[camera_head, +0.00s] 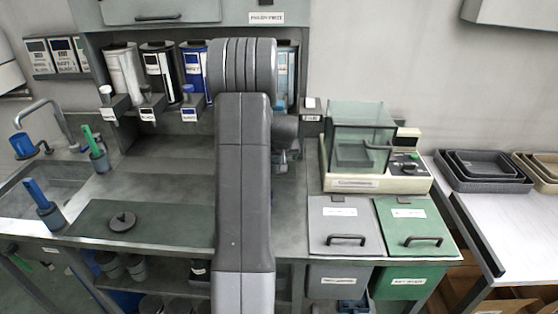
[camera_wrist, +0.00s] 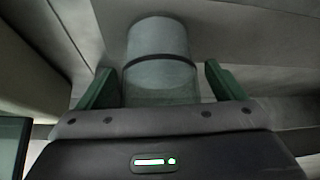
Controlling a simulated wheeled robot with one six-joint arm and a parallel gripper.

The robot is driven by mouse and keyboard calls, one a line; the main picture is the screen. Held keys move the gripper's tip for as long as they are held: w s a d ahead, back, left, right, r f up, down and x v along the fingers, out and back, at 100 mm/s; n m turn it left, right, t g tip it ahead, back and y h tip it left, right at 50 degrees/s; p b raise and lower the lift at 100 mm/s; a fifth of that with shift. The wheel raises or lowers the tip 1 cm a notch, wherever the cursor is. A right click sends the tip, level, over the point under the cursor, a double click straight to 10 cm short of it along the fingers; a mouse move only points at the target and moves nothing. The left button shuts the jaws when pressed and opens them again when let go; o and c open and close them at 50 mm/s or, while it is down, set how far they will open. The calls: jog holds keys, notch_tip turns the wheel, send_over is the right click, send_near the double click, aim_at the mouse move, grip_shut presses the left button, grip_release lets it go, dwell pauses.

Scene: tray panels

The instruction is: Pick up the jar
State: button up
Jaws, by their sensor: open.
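The jar (camera_wrist: 160,38) shows in the wrist view as a pale grey cylinder with a dark band around it. It stands between the two green fingers of my gripper (camera_wrist: 158,70). The fingers are open, with a gap visible on each side of the jar's upper part. The lower part of the jar is cut off from sight by the gripper body. In the head view my own arm covers the middle of the bench, and I cannot make out the jar or the fingertips there.
Several canisters (camera_head: 158,72) stand on a shelf behind the bench. A glass-walled scale (camera_head: 375,183) and grey (camera_head: 322,240) and green (camera_head: 393,240) lidded bins are right of my arm. A sink (camera_head: 75,180) is at left. A dark green mat (camera_head: 170,222) holds a small round lid (camera_head: 122,221).

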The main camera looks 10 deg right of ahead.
jog(key=c, duration=1.5)
jog(key=shift+s+r, duration=0.1)
jog(key=shift+r, duration=0.05)
